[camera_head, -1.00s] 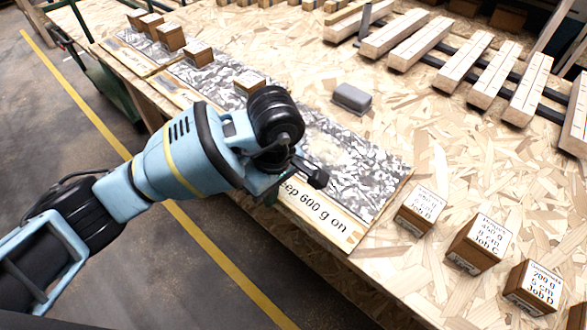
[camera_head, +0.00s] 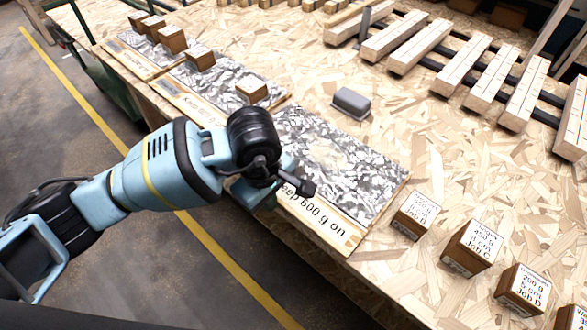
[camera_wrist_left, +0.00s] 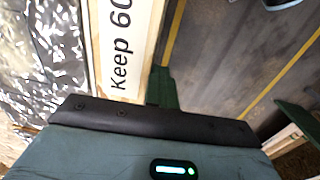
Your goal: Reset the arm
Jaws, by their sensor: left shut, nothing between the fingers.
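My left arm comes in from the left in the head view. Its gripper (camera_head: 303,187) is shut and empty, over the front edge of the board marked "600 g on" (camera_head: 345,205). The arm partly covers this board. In the left wrist view, the board's printed strip (camera_wrist_left: 124,45) and its crinkled silver sheet (camera_wrist_left: 45,45) show beyond the wrist housing. My right gripper is not in view.
Labelled wooden blocks (camera_head: 472,247) stand at the right front. More blocks (camera_head: 252,91) sit on the silver-covered boards. A grey block (camera_head: 351,102) lies behind. Slatted racks (camera_head: 487,75) fill the back right. Open floor (camera_head: 150,255) lies left of the bench.

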